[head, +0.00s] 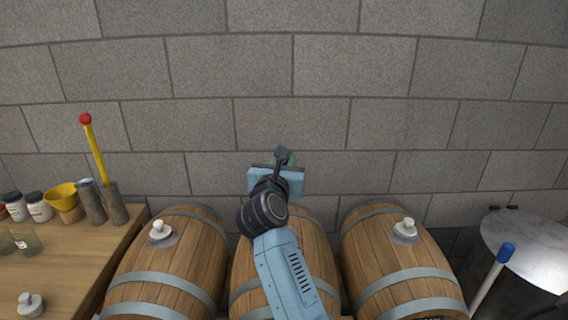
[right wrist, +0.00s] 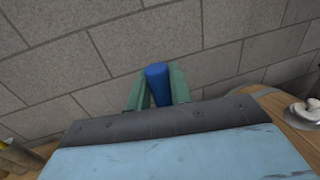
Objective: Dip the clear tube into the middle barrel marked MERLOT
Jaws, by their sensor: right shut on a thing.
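The middle barrel (head: 318,250) lies between two others, partly covered by my right arm; its top opening is hidden and no MERLOT mark is readable. My right gripper (head: 277,178) is above the far part of this barrel, near the wall. In the right wrist view its green fingers (right wrist: 157,92) are shut on an upright blue cylinder (right wrist: 157,74). This may be the top of the clear tube; no clear part shows and its lower end is hidden. My left gripper is not in view.
The left barrel (head: 180,255) and right barrel (head: 385,245) carry pale bungs. The wooden table (head: 80,262) holds a loose bung (head: 30,304), jars, a yellow bowl (head: 62,194) and a red-topped yellow rod (head: 95,148). A blue-topped white rod (head: 488,280) stands right. The wall is close behind.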

